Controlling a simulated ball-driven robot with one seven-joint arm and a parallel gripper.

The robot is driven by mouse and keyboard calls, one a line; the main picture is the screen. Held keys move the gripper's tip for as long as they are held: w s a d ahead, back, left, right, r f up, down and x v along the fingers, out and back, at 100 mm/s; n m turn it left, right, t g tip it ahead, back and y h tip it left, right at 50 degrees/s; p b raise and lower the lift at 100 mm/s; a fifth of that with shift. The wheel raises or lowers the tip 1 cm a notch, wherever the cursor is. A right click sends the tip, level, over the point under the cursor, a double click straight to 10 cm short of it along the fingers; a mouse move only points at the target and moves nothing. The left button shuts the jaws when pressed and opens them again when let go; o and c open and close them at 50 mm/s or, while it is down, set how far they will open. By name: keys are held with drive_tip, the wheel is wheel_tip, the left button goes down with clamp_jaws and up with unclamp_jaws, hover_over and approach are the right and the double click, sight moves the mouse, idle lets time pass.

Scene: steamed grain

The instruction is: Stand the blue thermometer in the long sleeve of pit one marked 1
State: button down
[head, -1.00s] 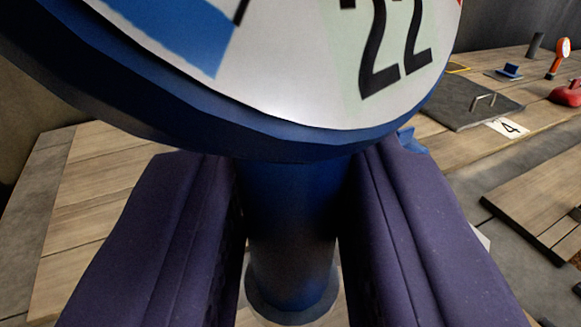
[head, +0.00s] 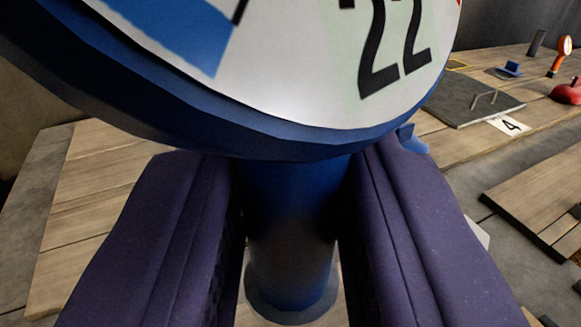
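The blue thermometer (head: 300,140) fills the top of the head view, its round white dial marked 22 close to the camera. Its thick blue stem runs down between the two purple fingers of my gripper (head: 292,205), which are shut on it. A round blue flange (head: 290,303) shows at the lower end of the stem. I cannot tell whether it belongs to the thermometer or to something below. Neither pit one nor a mark 1 can be made out. The dial and fingers hide much of what lies below.
Wooden planking (head: 85,215) lies at the left. At the right are a dark slab with a handle (head: 470,100), a card marked 4 (head: 509,125), an orange-rimmed dial thermometer (head: 564,47), a red object (head: 568,92), a small blue piece (head: 510,68) and a grey cylinder (head: 537,43).

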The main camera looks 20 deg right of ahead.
drive_tip(key=shift+f+b, duration=3.3)
drive_tip(key=shift+f, duration=7.45)
drive_tip(key=shift+r, duration=0.15)
drive_tip(key=shift+r+p, duration=0.6)
drive_tip(key=shift+r, duration=0.75)
